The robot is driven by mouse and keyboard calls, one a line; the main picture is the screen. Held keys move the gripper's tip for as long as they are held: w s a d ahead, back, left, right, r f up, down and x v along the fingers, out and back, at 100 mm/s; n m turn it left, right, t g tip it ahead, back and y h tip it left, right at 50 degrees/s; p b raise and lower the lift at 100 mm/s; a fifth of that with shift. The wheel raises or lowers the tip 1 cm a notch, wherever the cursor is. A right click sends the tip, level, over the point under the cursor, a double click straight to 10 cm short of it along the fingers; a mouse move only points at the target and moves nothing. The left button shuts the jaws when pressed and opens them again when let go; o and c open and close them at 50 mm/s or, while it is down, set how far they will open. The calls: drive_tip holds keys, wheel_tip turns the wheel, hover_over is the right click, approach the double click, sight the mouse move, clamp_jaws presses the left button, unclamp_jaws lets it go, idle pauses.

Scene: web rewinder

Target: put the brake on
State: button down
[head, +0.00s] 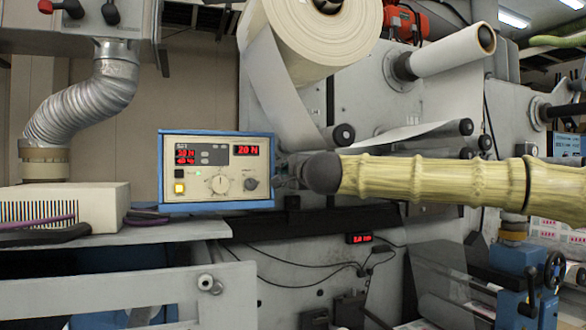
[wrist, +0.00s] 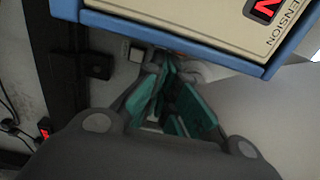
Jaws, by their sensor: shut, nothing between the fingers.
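The control box (head: 217,200) has a blue frame and a cream face. It carries a red readout of about 20 N, smaller red readouts, a lit yellow button (head: 179,188), a large round dial (head: 219,184) and a dark knob (head: 251,183) at the right. I cannot read which control is the brake. My gripper (head: 281,176) is just right of the box, and my arm reaches in from the right. In the wrist view my gripper (wrist: 174,88) has teal-padded fingers, shut and empty, below the box's blue edge (wrist: 190,45); contact is unclear.
A large paper roll (head: 318,35) with its web hangs above my arm. A smaller roll (head: 455,50) and rollers sit to the right. A white slotted box (head: 65,207) stands on the left ledge. Cables and a small red display (head: 359,238) are below.

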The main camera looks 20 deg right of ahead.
drive_tip(key=w+p, duration=0.2)
drive_tip(key=w, duration=0.5)
drive_tip(key=shift+w+p, duration=0.15)
drive_tip(key=shift+p, duration=0.2)
drive_tip(key=shift+w+a, duration=0.1)
drive_tip(key=shift+w, duration=0.05)
drive_tip(key=shift+w+r, duration=0.15)
drive_tip(key=shift+w, duration=0.45)
drive_tip(key=shift+s, duration=0.1)
drive_tip(key=s, duration=1.2)
drive_tip(key=shift+d, duration=0.25)
drive_tip(key=shift+d, duration=0.1)
